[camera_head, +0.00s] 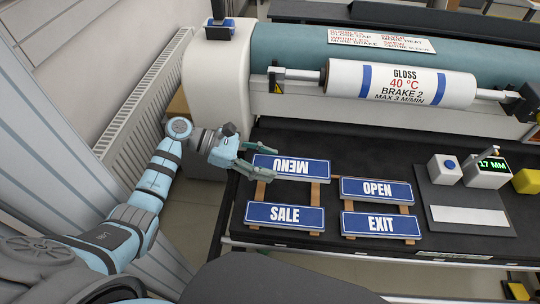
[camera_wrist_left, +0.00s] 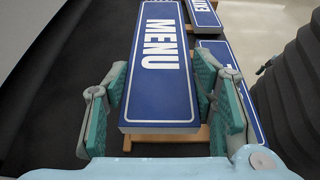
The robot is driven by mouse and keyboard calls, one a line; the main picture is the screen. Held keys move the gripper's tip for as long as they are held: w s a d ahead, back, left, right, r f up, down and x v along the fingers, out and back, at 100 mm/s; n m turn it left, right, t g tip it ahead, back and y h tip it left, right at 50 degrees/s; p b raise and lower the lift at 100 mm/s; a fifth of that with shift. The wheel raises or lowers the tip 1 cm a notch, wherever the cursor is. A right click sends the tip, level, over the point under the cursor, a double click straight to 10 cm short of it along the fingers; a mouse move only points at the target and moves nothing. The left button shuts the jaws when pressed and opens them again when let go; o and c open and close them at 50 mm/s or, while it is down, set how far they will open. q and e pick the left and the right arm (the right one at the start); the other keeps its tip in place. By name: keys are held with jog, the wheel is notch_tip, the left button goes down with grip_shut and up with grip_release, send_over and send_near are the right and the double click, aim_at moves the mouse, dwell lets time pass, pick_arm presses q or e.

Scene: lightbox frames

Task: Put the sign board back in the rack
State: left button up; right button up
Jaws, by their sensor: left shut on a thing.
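The blue MENU sign board (camera_head: 292,167) lies at the back left of the sign group, its white lettering upside down in the head view. My left gripper (camera_head: 258,161) is shut on its left end. In the left wrist view the teal finger pads of the gripper (camera_wrist_left: 165,92) flank the long edges of the MENU board (camera_wrist_left: 160,65). I cannot tell whether the MENU board touches the slats. My right gripper is out of view.
The signs lie on a black machine bed (camera_head: 330,140). Behind is a large roller with a white GLOSS label (camera_head: 400,84). At right are a grey plate (camera_head: 468,215), a white block (camera_head: 445,170), a 1.7 MM display (camera_head: 487,168) and a yellow block (camera_head: 526,181).

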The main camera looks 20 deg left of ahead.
pick_arm(q)
jog(key=shift+s+f+b, duration=0.25)
jog(key=shift+f+b, duration=0.35)
jog(key=shift+s+f+b, duration=0.25)
jog(key=shift+f+b, duration=0.3)
jog(key=shift+b, duration=0.05)
jog(key=f+b, duration=0.1)
jog(key=w+f+b, duration=0.1)
jog(key=f, duration=0.1)
jog(key=shift+w+f+b, duration=0.2)
jog(key=shift+b, duration=0.15)
jog(key=shift+f, duration=0.35)
jog(key=shift+s+f, duration=0.1)
jog(key=shift+s, duration=0.15)
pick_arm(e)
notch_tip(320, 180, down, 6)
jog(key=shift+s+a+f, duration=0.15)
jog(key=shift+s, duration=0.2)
